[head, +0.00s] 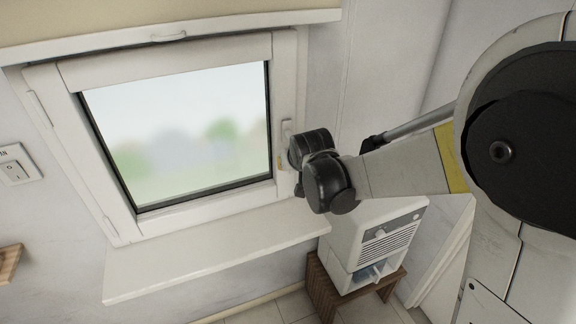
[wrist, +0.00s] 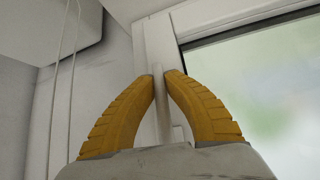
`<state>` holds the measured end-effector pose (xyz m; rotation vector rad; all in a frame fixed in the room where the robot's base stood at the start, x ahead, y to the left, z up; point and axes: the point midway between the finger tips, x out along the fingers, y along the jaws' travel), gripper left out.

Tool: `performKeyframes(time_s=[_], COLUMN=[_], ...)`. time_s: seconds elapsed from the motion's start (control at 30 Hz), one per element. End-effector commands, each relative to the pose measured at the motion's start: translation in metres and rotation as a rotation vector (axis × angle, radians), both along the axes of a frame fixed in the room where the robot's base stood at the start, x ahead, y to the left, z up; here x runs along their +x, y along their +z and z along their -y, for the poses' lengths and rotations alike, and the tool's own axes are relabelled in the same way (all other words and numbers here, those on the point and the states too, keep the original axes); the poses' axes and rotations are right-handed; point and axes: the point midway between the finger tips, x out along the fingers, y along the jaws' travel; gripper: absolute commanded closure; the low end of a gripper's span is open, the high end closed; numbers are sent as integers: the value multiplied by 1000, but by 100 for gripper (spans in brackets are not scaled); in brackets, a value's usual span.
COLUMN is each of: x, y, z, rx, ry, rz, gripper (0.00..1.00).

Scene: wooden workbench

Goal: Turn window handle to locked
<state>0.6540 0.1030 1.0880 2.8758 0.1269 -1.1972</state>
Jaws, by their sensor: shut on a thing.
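The window (head: 180,130) is a white-framed pane, and it looks shut in the head view. Its white handle (head: 287,130) is on the right side of the frame, and part of it shows above my dark wrist. In the wrist view the handle (wrist: 161,105) is a slim bar running along the frame, between the two yellow fingers of my gripper (wrist: 160,82). The fingers are closed in on the bar from both sides. In the head view my wrist hides most of the gripper and the lower handle; only a bit of yellow finger shows.
A white sill (head: 215,252) juts out below the window. A white appliance (head: 372,240) stands on a small brown stool (head: 322,287) below my wrist. A light switch (head: 14,171) is on the left wall.

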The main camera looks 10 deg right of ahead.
Motion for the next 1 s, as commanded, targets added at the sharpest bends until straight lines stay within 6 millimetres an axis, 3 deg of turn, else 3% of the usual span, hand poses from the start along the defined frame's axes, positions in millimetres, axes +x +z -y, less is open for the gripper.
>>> performKeyframes(time_s=[0.53, 0.57, 0.6, 0.63, 1.0], x=[1, 1, 1, 1, -3], y=[0, 0, 0, 0, 3], z=[2, 2, 2, 2, 2], rx=[-22, -22, -22, -22, -20], ry=[-1, -1, -1, -1, -1], rz=[6, 6, 6, 6, 6], gripper=[100, 78, 66, 63, 63])
